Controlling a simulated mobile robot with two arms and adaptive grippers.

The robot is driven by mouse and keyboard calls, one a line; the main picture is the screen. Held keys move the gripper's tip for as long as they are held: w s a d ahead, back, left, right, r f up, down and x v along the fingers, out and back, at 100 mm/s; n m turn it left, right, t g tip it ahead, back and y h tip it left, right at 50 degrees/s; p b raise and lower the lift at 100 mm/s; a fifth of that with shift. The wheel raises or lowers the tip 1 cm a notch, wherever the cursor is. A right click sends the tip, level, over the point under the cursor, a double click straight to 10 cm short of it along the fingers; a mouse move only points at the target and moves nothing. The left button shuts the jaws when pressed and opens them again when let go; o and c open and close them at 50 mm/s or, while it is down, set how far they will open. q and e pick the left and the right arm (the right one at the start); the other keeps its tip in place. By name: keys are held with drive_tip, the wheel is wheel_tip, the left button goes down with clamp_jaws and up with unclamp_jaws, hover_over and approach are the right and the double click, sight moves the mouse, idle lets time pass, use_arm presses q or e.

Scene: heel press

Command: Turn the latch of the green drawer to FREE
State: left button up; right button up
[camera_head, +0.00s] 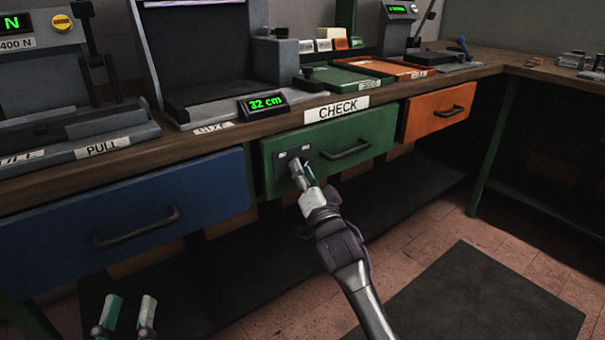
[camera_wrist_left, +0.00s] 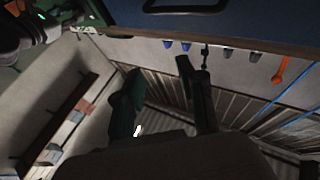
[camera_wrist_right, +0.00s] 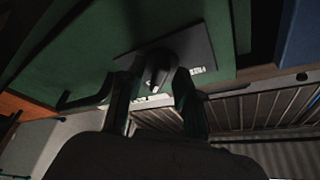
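The green drawer (camera_head: 370,130) sits closed under the bench top, with a CHECK label above it. A dark latch plate (camera_head: 282,167) with two small white labels is on the left of its front. My right gripper (camera_head: 302,176) is at this plate and hides most of the latch. In the right wrist view the latch knob (camera_wrist_right: 158,70) lies between the two fingers of my right gripper (camera_wrist_right: 157,88); firm contact is not clear. The knob's setting cannot be read. My left gripper (camera_head: 127,312) is open and empty, low in front of the blue drawer; its spread fingers also show in the left wrist view (camera_wrist_left: 160,75).
A blue drawer (camera_head: 130,215) is to the left and an orange drawer (camera_head: 437,112) to the right, both closed. The green drawer's bar handle (camera_head: 346,149) is right of the latch. A display reading 32 cm (camera_head: 264,104) stands on the bench above.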

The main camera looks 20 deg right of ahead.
clamp_jaws()
